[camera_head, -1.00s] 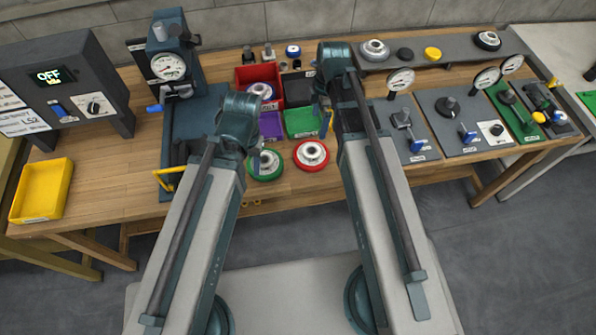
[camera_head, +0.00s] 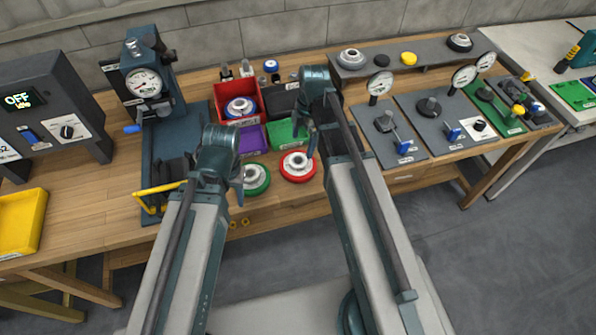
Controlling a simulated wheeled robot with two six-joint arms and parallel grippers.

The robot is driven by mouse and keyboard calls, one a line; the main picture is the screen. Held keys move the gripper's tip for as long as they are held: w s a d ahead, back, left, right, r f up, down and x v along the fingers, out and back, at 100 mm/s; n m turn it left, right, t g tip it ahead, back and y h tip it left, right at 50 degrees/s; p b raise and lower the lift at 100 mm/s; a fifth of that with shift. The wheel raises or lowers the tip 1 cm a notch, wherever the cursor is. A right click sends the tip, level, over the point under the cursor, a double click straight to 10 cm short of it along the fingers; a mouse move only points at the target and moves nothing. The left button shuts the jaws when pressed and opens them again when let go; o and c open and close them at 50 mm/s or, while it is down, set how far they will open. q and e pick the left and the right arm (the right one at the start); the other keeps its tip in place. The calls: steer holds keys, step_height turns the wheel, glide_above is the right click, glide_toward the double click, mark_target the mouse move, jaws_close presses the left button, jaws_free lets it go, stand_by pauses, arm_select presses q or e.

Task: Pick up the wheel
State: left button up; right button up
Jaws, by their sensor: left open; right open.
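Several wheel-like discs with pale hubs are in view. A red-rimmed wheel (camera_head: 298,168) lies flat on the wooden bench near its front edge. A green-rimmed wheel (camera_head: 258,181) lies just left of it. A blue-rimmed wheel (camera_head: 239,108) sits in a red bin (camera_head: 222,97). My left gripper (camera_head: 239,188) is at the left side of the green-rimmed wheel and partly covers it; I cannot tell if they touch. My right gripper (camera_head: 313,142) is above and right of the red-rimmed wheel, apart from it in the picture. Both grippers are open and look empty.
A press with a gauge (camera_head: 145,83) stands left, its yellow bar (camera_head: 160,191) near the front edge. Purple (camera_head: 252,138) and green (camera_head: 281,134) bins lie behind the wheels. A grey shelf with discs (camera_head: 430,58) and gauge panels (camera_head: 440,118) fill the right side.

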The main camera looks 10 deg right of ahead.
mark_target(299, 157)
steer(key=shift+w+a+f+b, duration=0.1)
steer(key=shift+a+f+b, duration=0.1)
steer(key=shift+f+b, duration=1.1)
steer(key=shift+s+a+f+b, duration=0.1)
steer(key=shift+a+f+b, duration=0.15)
steer(key=shift+f+b, duration=1.1)
steer(key=shift+w+a+f+b, duration=0.1)
steer(key=shift+a+f+b, duration=0.1)
steer(key=shift+f+b, duration=1.1)
steer(key=shift+f+p, duration=0.15)
steer(key=shift+p, duration=0.2)
jaws_close()
